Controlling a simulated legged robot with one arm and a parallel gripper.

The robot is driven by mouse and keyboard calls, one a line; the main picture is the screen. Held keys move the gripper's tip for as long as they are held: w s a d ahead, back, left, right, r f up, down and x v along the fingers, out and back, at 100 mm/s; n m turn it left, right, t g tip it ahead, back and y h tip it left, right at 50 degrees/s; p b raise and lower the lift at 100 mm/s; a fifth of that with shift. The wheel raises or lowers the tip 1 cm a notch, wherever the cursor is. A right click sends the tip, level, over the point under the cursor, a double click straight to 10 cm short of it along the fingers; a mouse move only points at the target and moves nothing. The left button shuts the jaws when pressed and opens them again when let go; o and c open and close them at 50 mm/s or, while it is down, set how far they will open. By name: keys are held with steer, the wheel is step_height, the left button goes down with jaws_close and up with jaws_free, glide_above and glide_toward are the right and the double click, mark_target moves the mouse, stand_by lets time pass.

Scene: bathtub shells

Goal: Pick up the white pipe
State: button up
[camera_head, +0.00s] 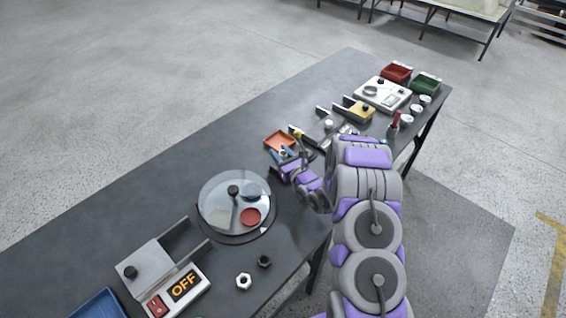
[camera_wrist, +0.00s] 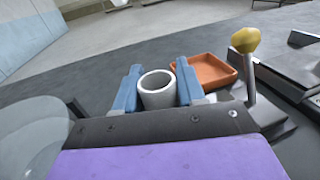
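The white pipe (camera_wrist: 157,97) shows in the wrist view as a short, thick-walled tube with its open end facing up. It stands between the two blue fingers of my gripper (camera_wrist: 158,85), one finger close on each side. I cannot tell whether both fingers press on it. Its lower end is hidden by the gripper body. In the head view, my gripper (camera_head: 284,157) is low over the dark table, beside an orange tray, and I cannot make out the pipe there.
The orange tray (camera_wrist: 208,71) lies just behind the right finger. A yellow-knobbed lever (camera_wrist: 246,50) stands close on the right. A round glass-topped disc (camera_head: 235,200) is to the left on the table (camera_head: 150,195). The far left table surface is clear.

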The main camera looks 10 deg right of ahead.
steer(key=c, duration=0.6)
steer(key=shift+o, duration=0.2)
